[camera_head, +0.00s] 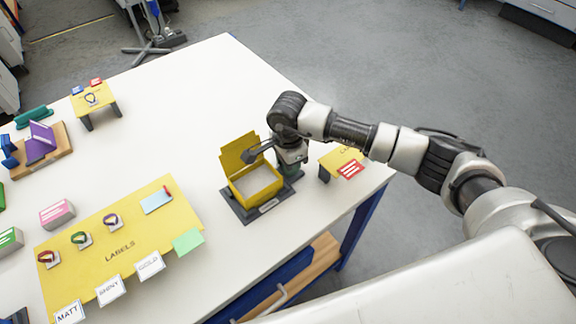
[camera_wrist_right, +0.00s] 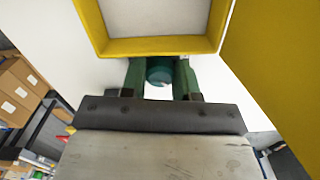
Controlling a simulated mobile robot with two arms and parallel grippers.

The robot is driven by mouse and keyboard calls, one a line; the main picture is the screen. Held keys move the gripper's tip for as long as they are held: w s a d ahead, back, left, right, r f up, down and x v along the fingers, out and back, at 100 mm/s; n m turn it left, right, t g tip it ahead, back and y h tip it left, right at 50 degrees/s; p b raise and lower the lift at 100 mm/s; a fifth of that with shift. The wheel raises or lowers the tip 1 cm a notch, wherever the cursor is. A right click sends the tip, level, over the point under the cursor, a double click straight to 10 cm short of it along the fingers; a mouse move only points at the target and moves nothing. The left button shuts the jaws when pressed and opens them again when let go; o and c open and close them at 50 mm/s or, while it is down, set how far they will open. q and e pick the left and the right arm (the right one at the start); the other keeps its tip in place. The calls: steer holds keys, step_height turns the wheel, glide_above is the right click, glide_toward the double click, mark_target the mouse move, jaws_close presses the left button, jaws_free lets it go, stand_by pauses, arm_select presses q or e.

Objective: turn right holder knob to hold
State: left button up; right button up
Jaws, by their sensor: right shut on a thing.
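The yellow holder (camera_head: 241,192) stands on a dark base at the table's right side, a raised yellow panel at its back. In the right wrist view its yellow frame (camera_wrist_right: 158,47) fills the top, around a pale inside. My right gripper (camera_head: 291,170) is at the holder's right side, pointing down. In the right wrist view its green fingers (camera_wrist_right: 160,80) stand on both sides of a round dark teal knob (camera_wrist_right: 159,71), shut on it, just by the yellow frame. The knob's turn setting cannot be read. In the head view the arm hides most of the knob. My left gripper is not in view.
A small yellow stand with a red-and-white card (camera_head: 350,169) is right of the gripper, near the table edge. A yellow LABELS board (camera_head: 130,222) with cards and small rings lies at left front. The white table (camera_head: 185,105) is clear behind the holder.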

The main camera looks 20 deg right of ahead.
steer(key=shift+m+b, duration=0.7)
steer(key=shift+m, duration=0.6)
steer(key=o, duration=0.9)
